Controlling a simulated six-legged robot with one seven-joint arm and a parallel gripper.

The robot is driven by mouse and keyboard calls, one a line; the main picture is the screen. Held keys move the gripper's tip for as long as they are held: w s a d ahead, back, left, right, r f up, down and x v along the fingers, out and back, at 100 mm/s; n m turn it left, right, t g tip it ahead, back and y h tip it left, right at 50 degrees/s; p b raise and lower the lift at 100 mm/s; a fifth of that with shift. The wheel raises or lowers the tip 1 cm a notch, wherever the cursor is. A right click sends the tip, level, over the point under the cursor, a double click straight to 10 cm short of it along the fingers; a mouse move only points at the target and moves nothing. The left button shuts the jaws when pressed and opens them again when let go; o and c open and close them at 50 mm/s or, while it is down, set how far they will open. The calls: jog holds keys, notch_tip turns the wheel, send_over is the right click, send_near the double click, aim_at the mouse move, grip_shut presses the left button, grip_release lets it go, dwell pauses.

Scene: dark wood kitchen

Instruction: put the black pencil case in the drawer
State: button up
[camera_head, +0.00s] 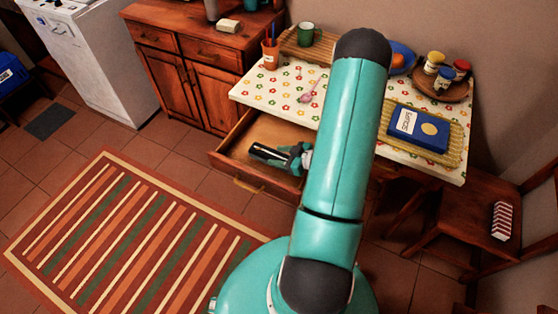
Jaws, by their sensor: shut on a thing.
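The drawer (237,143) of the table is pulled open, with its bare wooden floor showing at the left. The black pencil case (262,152) is a dark, long shape inside the drawer outline, seen from above. My gripper (285,157) is shut on its right end. I cannot tell whether the case rests on the drawer floor or hangs just above it. My teal arm hides the right part of the drawer.
The table's flowered top (262,91) holds a pencil cup (271,55), a green mug (305,34), a pink spoon (308,93), a blue box (418,128) and a tray of jars (440,85). A chair (450,208) stands at right. A striped rug (130,235) covers the floor at left.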

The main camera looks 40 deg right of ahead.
jog(key=shift+w+f, duration=0.15)
jog(key=shift+f, duration=0.75)
jog(key=shift+w+f, duration=0.15)
jog(key=shift+f, duration=0.75)
jog(key=shift+s+a+f, duration=0.1)
jog(key=shift+f, duration=0.2)
